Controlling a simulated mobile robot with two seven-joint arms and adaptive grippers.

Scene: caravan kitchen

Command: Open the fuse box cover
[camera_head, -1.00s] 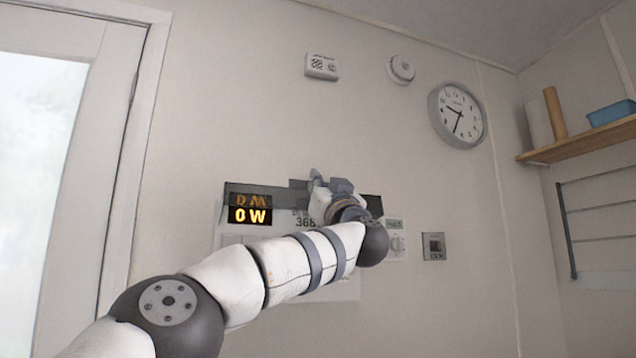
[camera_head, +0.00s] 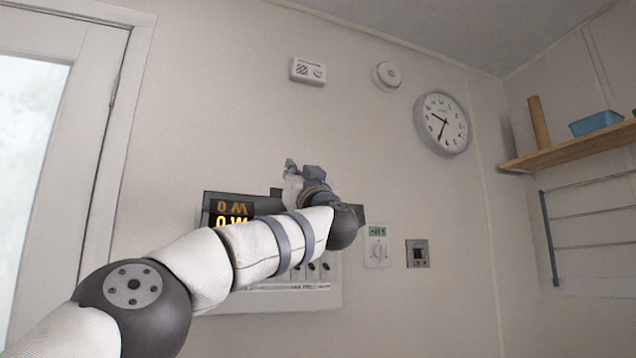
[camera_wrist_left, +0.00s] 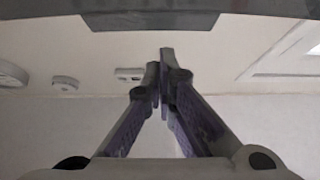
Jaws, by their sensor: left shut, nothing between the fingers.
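The fuse box (camera_head: 262,301) is a white wall panel at the centre of the head view, partly hidden behind my left arm. A row of dark switches shows below the forearm. A dark cover (camera_head: 216,204) stands out along its top, reflecting the orange display (camera_head: 231,222). It looks tilted up, though my arm hides much of it. My left gripper (camera_head: 293,170) is shut and empty, at the cover's upper edge; I cannot tell if it touches. In the left wrist view, the shut fingers (camera_wrist_left: 164,62) meet at their tips. My right gripper is not in view.
A small thermostat (camera_head: 377,252) and a wall switch (camera_head: 418,254) are right of the fuse box. A clock (camera_head: 442,123), an alarm (camera_head: 308,72) and a round detector (camera_head: 387,76) are above. A door (camera_head: 60,110) is at left, a shelf (camera_head: 575,146) at right.

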